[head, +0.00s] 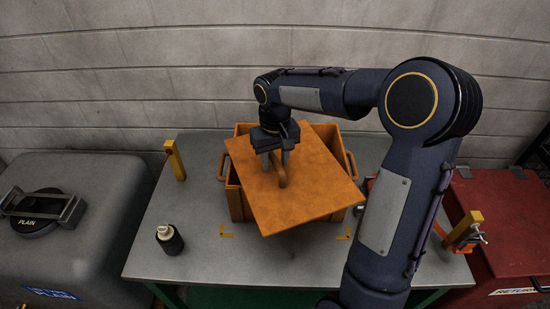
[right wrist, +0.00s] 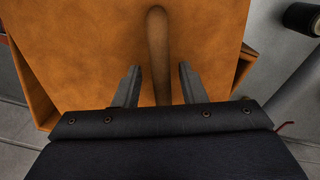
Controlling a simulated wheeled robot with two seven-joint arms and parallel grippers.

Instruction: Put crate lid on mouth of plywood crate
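The crate lid (head: 300,185) is a flat orange-brown board with a bar handle (head: 281,175) on top. It lies turned and off-centre over the plywood crate (head: 237,200), with one corner out past the crate's front. Part of the crate's mouth shows at the back and left; the lid hides the rest. My right gripper (head: 275,162) is over the lid at the handle. In the right wrist view its fingers (right wrist: 158,78) stand open on both sides of the handle (right wrist: 158,45), with gaps. My left gripper is out of view.
The crate stands on a grey table (head: 190,215) with yellow corner marks (head: 226,232) in front. A dark bottle (head: 169,240) and a yellow post (head: 175,160) are at left. A grey bin (head: 95,200) and a red box (head: 505,220) flank the table.

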